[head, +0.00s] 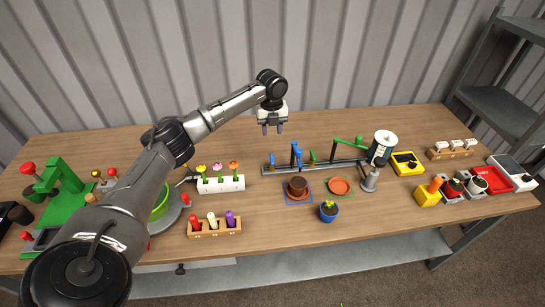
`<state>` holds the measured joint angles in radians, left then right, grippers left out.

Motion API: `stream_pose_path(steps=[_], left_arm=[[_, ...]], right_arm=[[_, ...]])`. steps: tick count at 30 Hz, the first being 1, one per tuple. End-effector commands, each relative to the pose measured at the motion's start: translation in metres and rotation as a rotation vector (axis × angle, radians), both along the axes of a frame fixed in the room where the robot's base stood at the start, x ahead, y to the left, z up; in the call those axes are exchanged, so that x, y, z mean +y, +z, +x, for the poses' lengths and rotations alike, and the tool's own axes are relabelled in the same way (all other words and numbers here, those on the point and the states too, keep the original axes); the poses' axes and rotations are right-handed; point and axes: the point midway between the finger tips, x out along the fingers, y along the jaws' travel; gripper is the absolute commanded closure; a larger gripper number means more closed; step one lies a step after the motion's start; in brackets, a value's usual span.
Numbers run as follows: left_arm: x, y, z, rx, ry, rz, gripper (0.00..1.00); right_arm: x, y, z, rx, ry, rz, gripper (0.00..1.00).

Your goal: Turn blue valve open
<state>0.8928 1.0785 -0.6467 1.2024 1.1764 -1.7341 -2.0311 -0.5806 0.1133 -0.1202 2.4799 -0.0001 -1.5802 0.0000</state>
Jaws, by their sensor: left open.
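The blue valve (296,155) stands up from a long grey pipe rail (325,164) towards the back of the table, left of the rail's middle. Its parts are small in the picture, and I cannot tell how its handle is turned. A green valve (341,141) is farther right on the same rail. My left gripper (272,129) points down, open and empty, above and behind the rail's left end. It is apart from the blue valve, to its left. My right gripper is out of view.
A white and dark tank (382,147) stands at the rail's right end. In front are a brown pot (297,186), an orange saucer (338,185) and a blue flower pot (328,211). A white flower holder (220,184) stands left. The back wall is close behind the table.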

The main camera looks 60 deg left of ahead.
Motion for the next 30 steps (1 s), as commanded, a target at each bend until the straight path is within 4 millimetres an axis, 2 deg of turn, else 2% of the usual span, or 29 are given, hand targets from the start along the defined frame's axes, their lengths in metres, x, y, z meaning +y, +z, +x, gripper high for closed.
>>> stream_pose_path(steps=[5,15,21,30], left_arm=[[0.000,-0.018,0.000,0.002,-0.020,0.001,0.60],[-0.001,-0.081,0.000,0.003,-0.017,0.000,0.60],[0.000,-0.111,0.000,0.001,-0.017,0.002,0.60],[0.000,-0.135,0.000,0.001,-0.017,0.002,0.60]], right_arm=[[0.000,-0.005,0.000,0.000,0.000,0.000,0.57],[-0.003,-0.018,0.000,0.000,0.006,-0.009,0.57],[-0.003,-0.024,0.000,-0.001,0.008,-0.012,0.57],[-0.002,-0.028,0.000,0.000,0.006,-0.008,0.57]])
